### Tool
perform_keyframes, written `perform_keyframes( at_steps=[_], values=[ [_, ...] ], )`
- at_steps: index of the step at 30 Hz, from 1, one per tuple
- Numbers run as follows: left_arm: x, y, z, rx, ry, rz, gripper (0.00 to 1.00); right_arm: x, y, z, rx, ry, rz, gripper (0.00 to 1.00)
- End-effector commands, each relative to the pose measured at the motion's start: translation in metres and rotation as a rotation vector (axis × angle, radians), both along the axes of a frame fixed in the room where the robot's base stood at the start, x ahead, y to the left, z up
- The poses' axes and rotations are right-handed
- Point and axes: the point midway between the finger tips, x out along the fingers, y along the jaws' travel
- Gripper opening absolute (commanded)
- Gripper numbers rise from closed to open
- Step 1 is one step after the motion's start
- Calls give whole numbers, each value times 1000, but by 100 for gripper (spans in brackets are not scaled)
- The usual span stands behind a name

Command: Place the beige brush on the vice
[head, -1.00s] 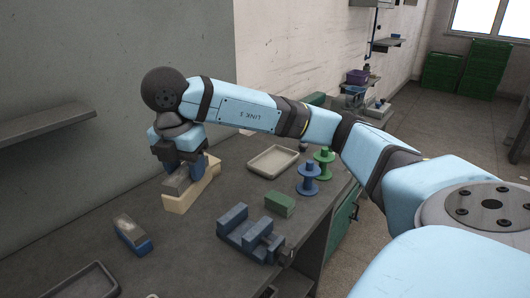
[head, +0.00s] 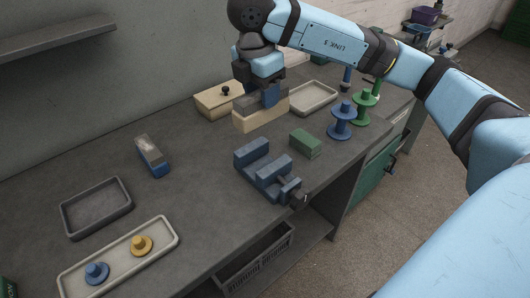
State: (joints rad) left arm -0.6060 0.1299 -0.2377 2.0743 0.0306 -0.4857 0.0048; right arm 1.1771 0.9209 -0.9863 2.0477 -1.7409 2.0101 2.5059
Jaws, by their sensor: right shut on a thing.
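My right gripper (head: 268,95) is shut on the beige brush (head: 258,119), a long beige block with a greyish upper part. I cannot tell how far the brush is above the bench. The blue vice (head: 249,152) stands on the bench just in front of the held brush, apart from it in the picture. Its upper side is bare. My left gripper is not in view.
A beige box with a dark knob (head: 209,103) stands behind the brush, with a pale tray (head: 333,97) to the right. A green block (head: 305,143) and blue spool (head: 341,121) stand near the vice. A blue-sided block (head: 151,155) lies left, with clear bench between.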

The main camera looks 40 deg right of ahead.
Motion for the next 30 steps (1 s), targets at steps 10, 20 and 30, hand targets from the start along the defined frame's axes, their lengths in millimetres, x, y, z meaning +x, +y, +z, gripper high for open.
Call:
perform_keyframes(
  at_steps=[10,20,30],
  values=[
    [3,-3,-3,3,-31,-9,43,-1,0,-91,-1,4,-1,18],
    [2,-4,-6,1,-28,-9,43,-1,0,-122,-1,1,0,18],
    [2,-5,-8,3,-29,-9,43,0,0,-157,-1,-1,0,18]
  ],
)
